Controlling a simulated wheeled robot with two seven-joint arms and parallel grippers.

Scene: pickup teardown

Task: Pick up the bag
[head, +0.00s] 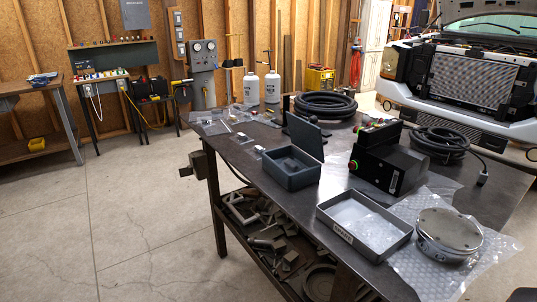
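A clear bubble-wrap bag or sheet (484,272) lies on the front right of the dark workbench (270,210). A round metal disc-shaped part (448,230) sits on it and hides its middle. Smaller clear plastic bags (210,126) with small items lie at the bench's far left end. I cannot tell which of these is the bag meant. Neither of my grippers shows clearly.
A grey labelled tray (346,238), an open grey box (290,177), a black device (388,165) and coiled hoses (325,104) crowd the bench. White jugs (272,87) stand at the back. A truck front (470,85) is at right. The concrete floor at left is clear.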

